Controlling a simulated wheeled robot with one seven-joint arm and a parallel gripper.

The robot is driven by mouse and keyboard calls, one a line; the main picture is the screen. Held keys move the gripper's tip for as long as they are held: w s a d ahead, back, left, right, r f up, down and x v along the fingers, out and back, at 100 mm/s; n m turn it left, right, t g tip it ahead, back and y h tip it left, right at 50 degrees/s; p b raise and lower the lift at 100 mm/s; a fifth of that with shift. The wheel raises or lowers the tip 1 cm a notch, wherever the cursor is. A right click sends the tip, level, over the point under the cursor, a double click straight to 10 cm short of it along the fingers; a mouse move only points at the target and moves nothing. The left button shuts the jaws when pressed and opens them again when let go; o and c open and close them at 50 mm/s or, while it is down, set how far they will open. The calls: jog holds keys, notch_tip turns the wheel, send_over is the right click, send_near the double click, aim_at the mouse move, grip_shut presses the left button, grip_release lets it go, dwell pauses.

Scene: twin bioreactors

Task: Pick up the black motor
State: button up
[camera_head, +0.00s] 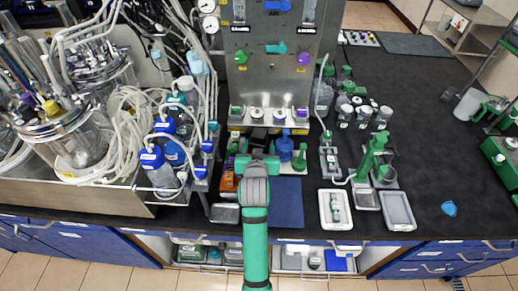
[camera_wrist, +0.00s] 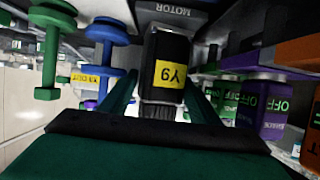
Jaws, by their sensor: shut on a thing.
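The black motor (camera_wrist: 166,52) fills the middle of the wrist view. It is a dark block with a yellow label reading Y9 and a ribbed dark end towards my palm. My gripper (camera_wrist: 163,95) has its two green fingers on either side of the motor and is shut on it. A grey surface marked MOTOR (camera_wrist: 180,16) is just beyond the motor's far end; I cannot tell whether they touch.
A blue spool-shaped piece (camera_head: 284,147) and a green one (camera_head: 300,160) stand close right of my gripper. Orange blocks (camera_head: 229,181) are close left. A steel control panel (camera_head: 270,75) rises behind. The black bench top (camera_head: 445,150) is mostly clear at right.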

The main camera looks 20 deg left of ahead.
jog(key=c, duration=1)
jog(key=shift+d+r, duration=0.1)
grip_shut()
